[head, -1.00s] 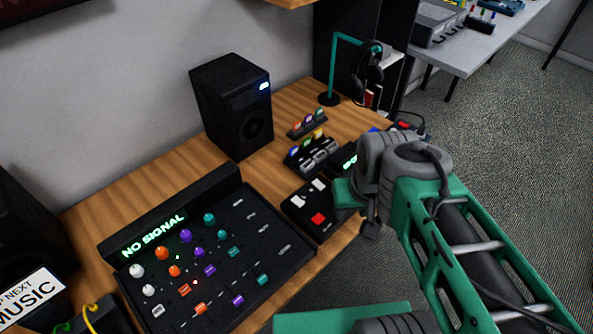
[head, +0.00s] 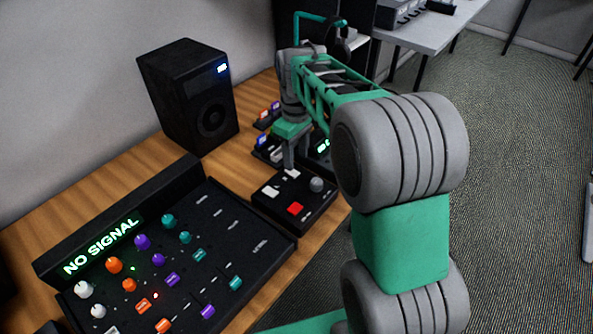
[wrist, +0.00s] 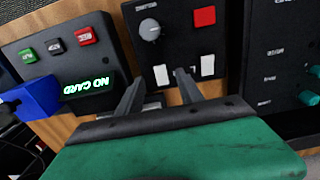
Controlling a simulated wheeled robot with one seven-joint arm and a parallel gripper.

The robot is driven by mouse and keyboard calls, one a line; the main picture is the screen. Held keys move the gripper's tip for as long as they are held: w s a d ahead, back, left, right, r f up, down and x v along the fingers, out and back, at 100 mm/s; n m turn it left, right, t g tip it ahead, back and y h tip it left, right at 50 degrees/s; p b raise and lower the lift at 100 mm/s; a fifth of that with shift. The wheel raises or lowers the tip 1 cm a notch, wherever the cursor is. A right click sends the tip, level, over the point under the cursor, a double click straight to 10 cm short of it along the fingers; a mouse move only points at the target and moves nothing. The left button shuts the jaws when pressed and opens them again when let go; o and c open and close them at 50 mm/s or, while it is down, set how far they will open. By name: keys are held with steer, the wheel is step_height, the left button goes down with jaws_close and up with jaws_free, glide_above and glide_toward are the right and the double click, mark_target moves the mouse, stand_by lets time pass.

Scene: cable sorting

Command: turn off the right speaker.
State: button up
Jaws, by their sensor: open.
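The right speaker (head: 190,95) is a black box upright on the wooden desk against the wall, with a small blue-white light (head: 221,68) lit at its upper right front. A small black control box (head: 318,208) in front of it has a red button (head: 295,209), white switches and a grey knob; it also shows in the wrist view (wrist: 180,55). My gripper (head: 292,163) is open and empty, pointing down over the far side of this box. In the wrist view my two fingers (wrist: 158,85) are apart near the white switches; contact cannot be told. The speaker is outside the wrist view.
A large black mixer (head: 245,225) with a "NO SIGNAL" display lies left of the box. A "NO CARD" unit (wrist: 88,86) with coloured buttons and a blue object (wrist: 30,98) sit on the box's other side. My arm hides part of the desk's right end.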

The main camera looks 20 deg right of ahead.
mark_target(296, 174)
step_height(296, 174, down, 5)
steer(key=shift+r, duration=0.15)
steer(key=shift+c, duration=0.4)
jaws_close()
